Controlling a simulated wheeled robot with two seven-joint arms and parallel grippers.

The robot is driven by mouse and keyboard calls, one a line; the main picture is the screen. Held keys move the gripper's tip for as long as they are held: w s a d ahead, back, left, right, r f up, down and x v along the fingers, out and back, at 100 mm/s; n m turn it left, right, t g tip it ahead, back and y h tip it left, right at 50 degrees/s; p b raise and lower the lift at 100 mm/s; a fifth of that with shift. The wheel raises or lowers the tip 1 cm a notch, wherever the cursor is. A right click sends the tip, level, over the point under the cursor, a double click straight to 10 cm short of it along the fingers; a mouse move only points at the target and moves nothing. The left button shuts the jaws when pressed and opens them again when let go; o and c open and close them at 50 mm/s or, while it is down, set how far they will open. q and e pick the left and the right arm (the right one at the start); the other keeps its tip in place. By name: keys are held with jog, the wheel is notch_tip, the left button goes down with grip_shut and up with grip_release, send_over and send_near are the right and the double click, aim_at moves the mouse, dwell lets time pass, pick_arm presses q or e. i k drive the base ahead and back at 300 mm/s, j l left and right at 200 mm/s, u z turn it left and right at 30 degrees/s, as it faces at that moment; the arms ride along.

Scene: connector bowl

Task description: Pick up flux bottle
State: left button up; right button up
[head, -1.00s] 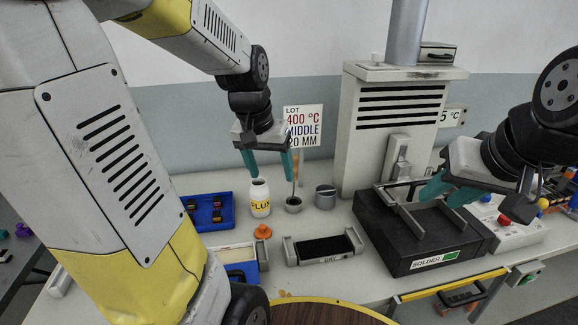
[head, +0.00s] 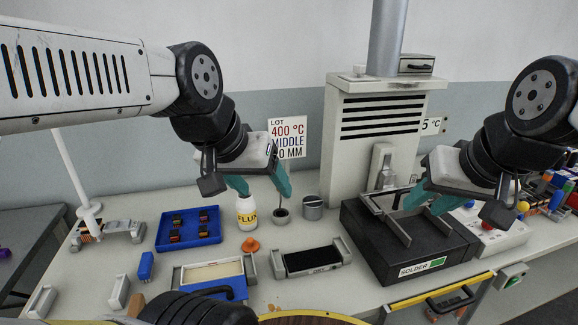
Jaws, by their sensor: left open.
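The flux bottle (head: 246,213) is white with a yellow label and stands upright and open on the bench, left of a small grey cup. An orange cap (head: 250,244) lies on the bench in front of it. My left gripper (head: 264,188) is open with its teal fingers pointing down, above and slightly behind the bottle; I see nothing between them. My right gripper (head: 428,197) is over the black solder station (head: 420,249), by its metal frame; whether its fingers are closed on the frame I cannot tell.
A blue tray (head: 188,240) with dark parts lies left of the bottle. A small cup (head: 282,216) and a grey canister (head: 313,208) stand to its right. A black "DRY" pad (head: 311,259) lies in front. The lot sign (head: 288,137) rises behind my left gripper.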

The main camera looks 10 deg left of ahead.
aim_at(247, 208)
jog(key=k+j+u, duration=0.15)
jog(key=u, duration=0.3)
jog(key=k+j+u, duration=0.1)
jog(key=j+u, duration=0.3)
jog(key=l, duration=0.1)
